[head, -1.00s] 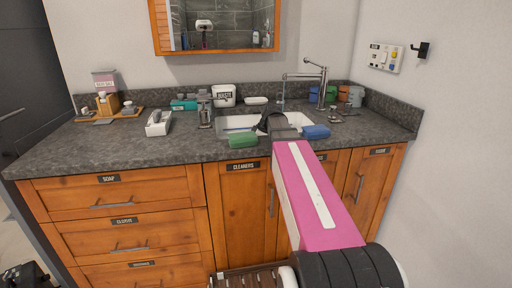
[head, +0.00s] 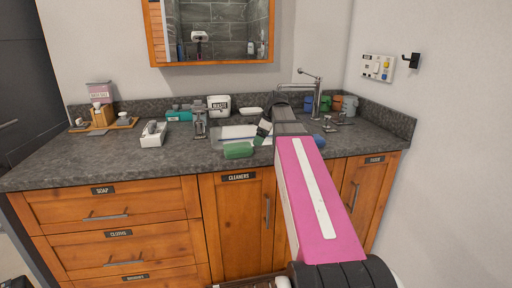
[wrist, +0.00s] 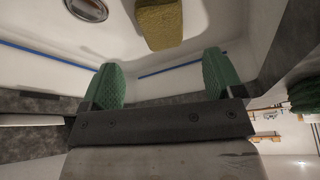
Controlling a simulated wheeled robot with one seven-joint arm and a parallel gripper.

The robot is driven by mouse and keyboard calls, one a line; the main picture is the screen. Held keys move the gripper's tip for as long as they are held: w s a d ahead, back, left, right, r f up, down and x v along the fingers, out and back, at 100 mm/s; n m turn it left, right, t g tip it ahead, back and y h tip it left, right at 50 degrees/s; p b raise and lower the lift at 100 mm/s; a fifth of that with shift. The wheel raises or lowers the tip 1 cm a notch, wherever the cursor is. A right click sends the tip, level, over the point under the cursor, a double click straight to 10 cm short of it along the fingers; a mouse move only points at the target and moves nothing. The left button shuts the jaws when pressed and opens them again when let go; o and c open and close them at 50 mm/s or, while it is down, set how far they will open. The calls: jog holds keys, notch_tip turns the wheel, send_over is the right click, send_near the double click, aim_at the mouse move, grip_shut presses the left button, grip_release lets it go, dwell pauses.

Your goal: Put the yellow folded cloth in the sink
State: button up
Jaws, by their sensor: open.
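The yellow folded cloth (wrist: 160,24) shows in the wrist view against the white inside of the sink, near the round drain (wrist: 88,8). I cannot tell whether it rests on the basin floor. It lies beyond the fingertips, apart from both. My gripper (wrist: 165,82) is open and empty, its two green pads spread wide. In the head view my gripper (head: 263,132) is over the white sink (head: 236,131), and my arm hides the sink's right part. The yellow cloth cannot be seen in the head view.
A green folded item (head: 238,150) lies at the sink's front edge. A blue item (head: 319,141) is partly hidden by my arm. The tap (head: 317,95) stands behind right. A soap dispenser (head: 199,122) and white box (head: 154,134) stand left. The front left counter is clear.

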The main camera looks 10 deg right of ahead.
jog(key=shift+v, duration=1.05)
dwell(0.5)
